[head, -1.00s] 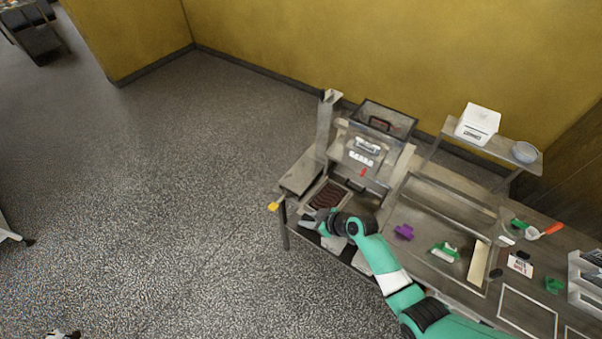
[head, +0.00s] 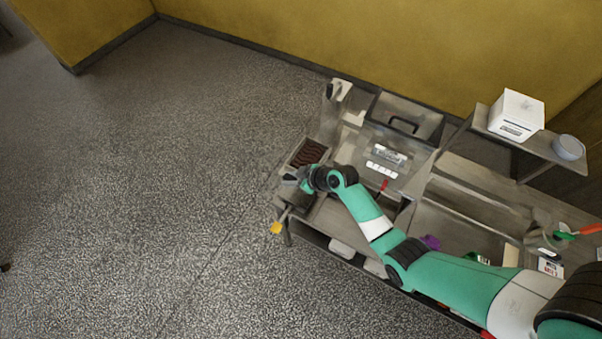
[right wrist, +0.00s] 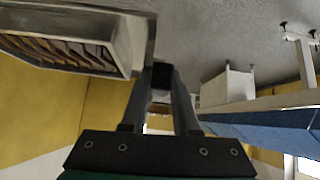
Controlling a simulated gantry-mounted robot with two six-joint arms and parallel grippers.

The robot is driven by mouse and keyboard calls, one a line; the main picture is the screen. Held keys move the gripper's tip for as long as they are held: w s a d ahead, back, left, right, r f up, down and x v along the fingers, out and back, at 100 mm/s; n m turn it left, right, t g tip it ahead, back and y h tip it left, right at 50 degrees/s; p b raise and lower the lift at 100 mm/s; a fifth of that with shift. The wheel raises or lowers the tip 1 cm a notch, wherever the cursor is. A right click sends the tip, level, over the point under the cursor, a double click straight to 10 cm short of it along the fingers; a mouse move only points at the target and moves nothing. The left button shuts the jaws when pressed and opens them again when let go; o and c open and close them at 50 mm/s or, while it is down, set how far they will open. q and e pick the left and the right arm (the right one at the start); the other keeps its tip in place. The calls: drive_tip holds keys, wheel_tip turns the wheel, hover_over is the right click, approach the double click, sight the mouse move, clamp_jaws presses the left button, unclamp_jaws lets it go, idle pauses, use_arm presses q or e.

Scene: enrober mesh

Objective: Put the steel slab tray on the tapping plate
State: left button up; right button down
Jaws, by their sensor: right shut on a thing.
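The steel slab tray (head: 294,154), with dark brown ridged contents, is at the left end of the bench, beside the upright post. My right gripper (head: 292,179) is at the tray's near edge. In the right wrist view, my right gripper (right wrist: 162,76) is shut on the rim of the steel slab tray (right wrist: 122,58), which fills the upper left. The tray is over the area of the flat plate at the bench's left end, which it largely hides. I cannot tell whether it touches that plate. My left gripper is not in view.
The enrober machine (head: 388,160) stands right of the tray, with a steel hopper (head: 405,115) behind. A tall post (head: 331,112) rises close by the tray. A yellow item (head: 277,228) hangs at the bench's left corner. A shelf at right holds a white box (head: 516,115) and a bowl (head: 568,147).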

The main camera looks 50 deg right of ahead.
wheel_tip(320, 180, down, 5)
drive_tip(key=b, duration=0.4)
drive_tip(key=shift+w+f, duration=0.15)
drive_tip(key=shift+f, duration=0.05)
drive_tip(key=shift+f+b, duration=0.1)
drive_tip(key=shift+b, duration=0.2)
wheel_tip(320, 180, down, 7)
drive_tip(key=b, duration=0.6)
drive_tip(key=shift+d+b, duration=0.1)
drive_tip(key=shift+b, duration=0.3)
wheel_tip(320, 180, down, 3)
drive_tip(key=shift+b, duration=1.1)
drive_tip(key=c, duration=1.1)
unclamp_jaws()
drive_tip(key=shift+f, duration=0.1)
drive_tip(key=o, duration=0.4)
